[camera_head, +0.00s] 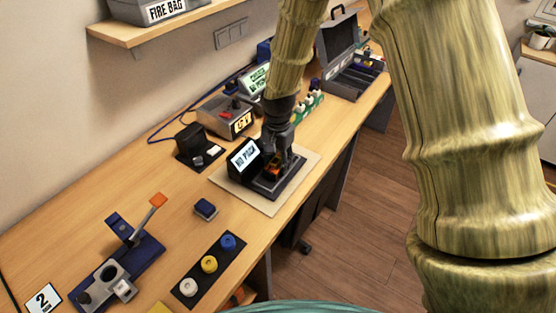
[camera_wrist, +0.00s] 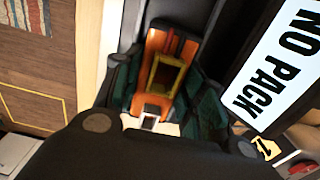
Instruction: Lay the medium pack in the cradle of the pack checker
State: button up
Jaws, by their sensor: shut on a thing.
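My gripper (camera_head: 277,160) reaches down over the pack checker and is shut on an orange pack with dark parts (camera_head: 272,171). In the wrist view the orange pack (camera_wrist: 157,104) sits between my two fingers, with a yellow-framed dark window on its face. The pack checker (camera_head: 288,187) is a black unit on a pale mat, with a tilted screen (camera_head: 243,155) that reads "NO PACK". The screen also shows in the wrist view (camera_wrist: 275,75). The pack is over or in the black cradle; my fingers hide whether it touches the cradle floor.
A small dark blue block (camera_head: 205,208) lies left of the mat. A blue fixture with an orange-tipped lever (camera_head: 130,258) and a strip of coloured round pieces (camera_head: 209,264) stand nearer. A grey box (camera_head: 222,117) and an open case (camera_head: 347,72) stand behind.

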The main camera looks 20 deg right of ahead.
aim_at(278, 161)
jog(key=o, duration=1.3)
jog(key=shift+f, duration=0.1)
jog(key=shift+o, duration=0.2)
jog(key=shift+r+b, duration=0.95)
jog(key=shift+r, duration=3)
